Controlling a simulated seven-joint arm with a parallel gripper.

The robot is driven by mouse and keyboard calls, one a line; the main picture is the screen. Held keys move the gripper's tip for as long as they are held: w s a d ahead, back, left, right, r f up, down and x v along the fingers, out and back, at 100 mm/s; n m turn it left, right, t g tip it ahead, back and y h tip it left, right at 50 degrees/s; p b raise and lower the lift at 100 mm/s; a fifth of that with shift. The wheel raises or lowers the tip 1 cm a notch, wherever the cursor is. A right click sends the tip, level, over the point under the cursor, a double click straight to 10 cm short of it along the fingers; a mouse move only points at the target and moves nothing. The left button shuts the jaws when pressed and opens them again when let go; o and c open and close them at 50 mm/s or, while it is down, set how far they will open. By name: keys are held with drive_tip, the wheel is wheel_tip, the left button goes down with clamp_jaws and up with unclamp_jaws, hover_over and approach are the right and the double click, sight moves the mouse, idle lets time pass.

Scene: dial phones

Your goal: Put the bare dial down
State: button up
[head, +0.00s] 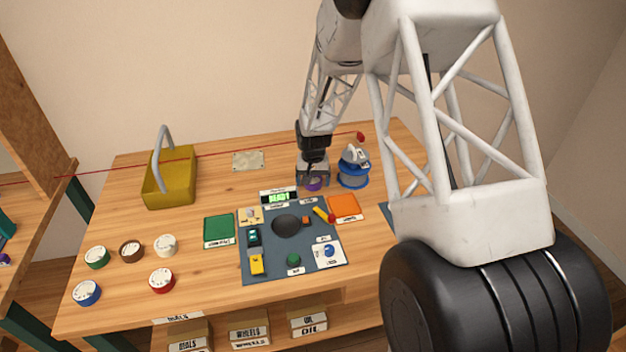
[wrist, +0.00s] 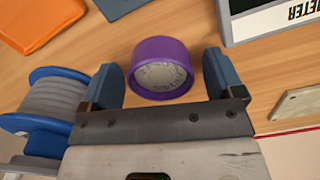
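A purple dial (wrist: 161,72) with a pale grey, faintly lettered face is between the fingers of my gripper (wrist: 163,80) in the wrist view. A gap shows between the dial and each blue finger, so my gripper is open around it. In the head view the purple dial (head: 313,185) is at the tabletop right under my gripper (head: 313,175), and it appears to rest on the wood. My gripper points down and partly hides it there. I cannot tell whether this dial is the bare one.
A blue-and-grey spool (head: 353,170) stands close beside my gripper, on its right. The READY meter (head: 278,197) and the grey panel (head: 270,265) are in front. Several dials (head: 162,280) lie at the left, near a yellow basket (head: 170,185). A beige plate (head: 248,160) lies behind.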

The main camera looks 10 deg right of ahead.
sight(313, 182)
idle(0.3)
wheel_tip(313, 182, up, 12)
drive_tip(key=shift+r, duration=0.15)
idle(0.6)
idle(0.4)
drive_tip(key=shift+r, duration=0.1)
drive_tip(key=s+a+r+n+t, duration=0.1)
drive_tip(key=s+r, duration=0.7)
drive_tip(key=s, duration=0.3)
drive_tip(key=s+r, duration=0.8)
drive_tip(key=s, duration=0.3)
drive_tip(key=s+r+n+t, duration=0.1)
drive_tip(key=s+r, duration=0.1)
drive_tip(key=s, duration=2)
drive_tip(key=shift+a+r+n+t, duration=0.15)
drive_tip(key=shift+a+n+t, duration=0.1)
drive_tip(key=shift+n+t, duration=0.05)
